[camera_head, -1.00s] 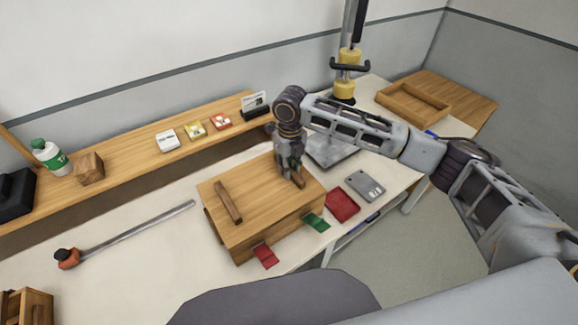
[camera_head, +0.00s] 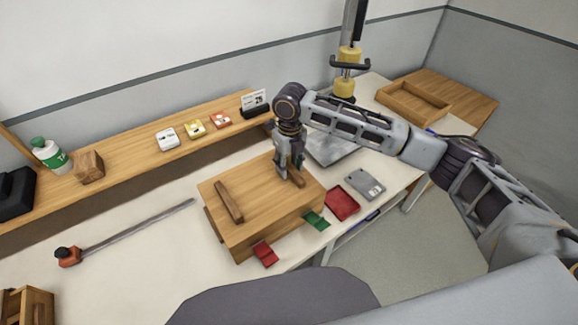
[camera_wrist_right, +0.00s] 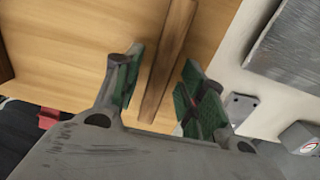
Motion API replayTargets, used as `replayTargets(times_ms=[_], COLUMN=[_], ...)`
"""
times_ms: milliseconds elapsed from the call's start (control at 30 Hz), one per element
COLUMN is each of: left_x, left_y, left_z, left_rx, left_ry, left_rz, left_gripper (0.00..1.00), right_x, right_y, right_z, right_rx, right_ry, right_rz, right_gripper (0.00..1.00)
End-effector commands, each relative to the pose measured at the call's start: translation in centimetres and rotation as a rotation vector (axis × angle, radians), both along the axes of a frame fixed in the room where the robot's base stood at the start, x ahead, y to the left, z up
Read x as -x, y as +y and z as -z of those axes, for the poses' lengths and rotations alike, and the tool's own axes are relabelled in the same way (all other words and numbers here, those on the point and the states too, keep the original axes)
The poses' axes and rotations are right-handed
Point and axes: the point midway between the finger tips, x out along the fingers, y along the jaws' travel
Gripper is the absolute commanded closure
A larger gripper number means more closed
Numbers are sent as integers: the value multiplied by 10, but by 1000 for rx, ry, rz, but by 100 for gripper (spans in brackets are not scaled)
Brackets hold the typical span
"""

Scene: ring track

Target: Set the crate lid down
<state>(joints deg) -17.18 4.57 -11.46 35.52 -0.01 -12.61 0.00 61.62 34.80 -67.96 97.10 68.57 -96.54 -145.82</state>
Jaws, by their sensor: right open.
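The crate lid (camera_head: 258,192) is a flat wooden board with two wooden handle bars. It lies on top of the wooden crate (camera_head: 262,240) on the table. One handle (camera_head: 229,202) is on the lid's left side and stands free. My right gripper (camera_head: 290,176) is over the right handle (camera_head: 298,179). In the right wrist view, my right gripper's green-padded fingers (camera_wrist_right: 158,88) are open on either side of that handle (camera_wrist_right: 166,62), with gaps visible. My left gripper is not in view.
A long bar tool (camera_head: 125,232) lies left. A shelf (camera_head: 130,152) with small boxes runs behind. Bare tabletop lies left of the crate.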

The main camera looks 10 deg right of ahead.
Motion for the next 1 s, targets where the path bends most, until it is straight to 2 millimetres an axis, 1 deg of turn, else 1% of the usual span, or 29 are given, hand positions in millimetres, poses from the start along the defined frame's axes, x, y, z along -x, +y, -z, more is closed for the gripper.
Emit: replayTargets(times_ms=[167,700,833,1000], left_x=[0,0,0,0], left_y=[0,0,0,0], left_z=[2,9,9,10], left_rx=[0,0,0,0], left_ry=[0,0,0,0], left_rz=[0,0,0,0], left_gripper=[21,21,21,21], right_x=[-1,-1,-1,-1], right_y=[0,-2,-2,-2], right_z=[-19,-97,-109,-117], right_rx=[-2,0,0,0], right_ry=[-1,-1,0,0], right_rz=[0,0,0,0], right_gripper=[59,59,59,59])
